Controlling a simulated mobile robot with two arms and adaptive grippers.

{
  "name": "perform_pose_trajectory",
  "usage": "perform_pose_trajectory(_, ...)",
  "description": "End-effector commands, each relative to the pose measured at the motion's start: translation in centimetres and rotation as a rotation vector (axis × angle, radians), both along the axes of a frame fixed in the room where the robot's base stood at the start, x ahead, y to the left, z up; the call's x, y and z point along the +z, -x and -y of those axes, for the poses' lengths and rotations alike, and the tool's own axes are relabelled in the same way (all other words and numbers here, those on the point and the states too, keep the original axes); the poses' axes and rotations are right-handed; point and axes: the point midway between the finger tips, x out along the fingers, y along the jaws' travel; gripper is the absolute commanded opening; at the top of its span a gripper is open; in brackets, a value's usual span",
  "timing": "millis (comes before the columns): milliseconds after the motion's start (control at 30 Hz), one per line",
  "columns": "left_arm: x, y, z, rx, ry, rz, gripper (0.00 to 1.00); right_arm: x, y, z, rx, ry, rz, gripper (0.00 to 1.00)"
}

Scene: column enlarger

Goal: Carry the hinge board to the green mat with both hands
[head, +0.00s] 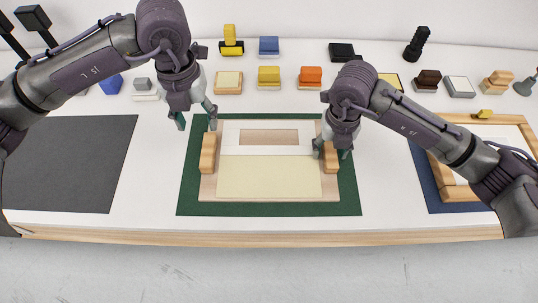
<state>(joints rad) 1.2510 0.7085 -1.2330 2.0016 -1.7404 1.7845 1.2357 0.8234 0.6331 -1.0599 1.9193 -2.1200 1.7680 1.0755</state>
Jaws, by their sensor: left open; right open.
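The hinge board (270,178) lies on the green mat (270,209), with green showing on all sides. It has a pale yellow sheet, a white strip and a wooden block at each side: a left block (208,153) and a right block (331,157). My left gripper (195,122) is open above the board's far left corner, beside and apart from the left block. My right gripper (332,154) is open at the right block, with its fingers around or just over it; contact cannot be told. The gripper hides part of that block.
A dark grey mat (75,165) lies to the left. A wooden frame (455,190) on a blue mat (428,172) lies to the right, under my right arm. Small coloured blocks, including an orange one (311,75), line the back. The table's front edge (270,238) is near.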

Motion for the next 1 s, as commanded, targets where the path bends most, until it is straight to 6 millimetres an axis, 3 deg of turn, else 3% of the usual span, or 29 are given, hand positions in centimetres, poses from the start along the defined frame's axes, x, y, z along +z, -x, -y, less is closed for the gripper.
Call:
perform_pose_trajectory(400, 0.1, 0.0, 0.0, 0.0, 0.0, 0.0, 0.56, 7.9, -0.2, 0.0, 0.0, -0.002, 0.007, 0.56)
perform_pose_trajectory(600, 0.0, 0.0, 0.0, 0.0, 0.0, 0.0, 0.56, 10.8, -0.1, 0.0, 0.001, -0.002, 0.004, 0.56)
perform_pose_trajectory(1000, 0.0, 0.0, 0.0, 0.0, 0.0, 0.0, 0.56, 11.7, 0.0, 0.0, 0.001, -0.001, 0.001, 0.56)
